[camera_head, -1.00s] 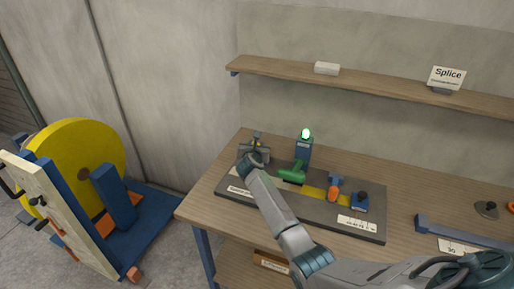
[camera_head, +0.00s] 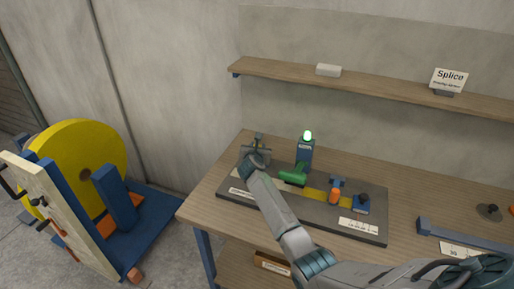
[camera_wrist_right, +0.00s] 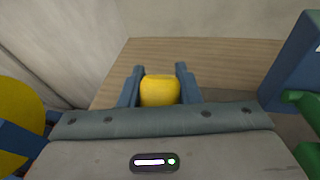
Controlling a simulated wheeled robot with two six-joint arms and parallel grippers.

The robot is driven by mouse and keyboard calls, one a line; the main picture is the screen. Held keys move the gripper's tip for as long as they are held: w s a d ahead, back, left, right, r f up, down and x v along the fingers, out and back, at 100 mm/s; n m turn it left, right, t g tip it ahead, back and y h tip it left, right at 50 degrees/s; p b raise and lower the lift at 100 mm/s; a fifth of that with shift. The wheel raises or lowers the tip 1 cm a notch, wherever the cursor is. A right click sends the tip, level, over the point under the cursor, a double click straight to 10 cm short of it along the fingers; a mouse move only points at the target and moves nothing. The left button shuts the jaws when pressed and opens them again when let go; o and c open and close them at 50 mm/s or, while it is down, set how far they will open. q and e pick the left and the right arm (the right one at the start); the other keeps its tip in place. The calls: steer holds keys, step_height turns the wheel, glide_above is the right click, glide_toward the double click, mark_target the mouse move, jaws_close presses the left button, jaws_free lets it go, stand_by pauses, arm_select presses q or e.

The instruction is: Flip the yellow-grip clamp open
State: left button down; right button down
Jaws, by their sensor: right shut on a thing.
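The yellow grip (camera_wrist_right: 160,90) of the clamp sits between the two blue fingers of my right gripper (camera_wrist_right: 160,85) in the wrist view. The gripper is shut on it. In the head view my right gripper (camera_head: 255,150) is at the left end of the dark fixture plate (camera_head: 295,209). My arm and gripper hide the yellow grip there. The rest of the clamp is mostly hidden, so its exact lever angle cannot be told. My left gripper is not in view.
The plate also carries a green handle (camera_head: 293,175), an orange grip (camera_head: 335,196), a yellow strip (camera_head: 313,193) and a blue post with a lit green lamp (camera_head: 307,136). A shelf (camera_head: 390,89) runs behind the wooden bench (camera_head: 205,195). A yellow reel (camera_head: 80,155) stands left.

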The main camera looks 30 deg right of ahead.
steer(key=shift+d, duration=0.1)
steer(key=c, duration=1.3)
jaws_free()
steer(key=shift+o, duration=1)
steer(key=shift+d+f, duration=0.1)
steer(key=shift+s+a, duration=0.35)
steer(key=b+v, duration=0.2)
steer(key=v, duration=0.8)
steer(key=shift+b, duration=0.3)
steer(key=shift+d, duration=0.15)
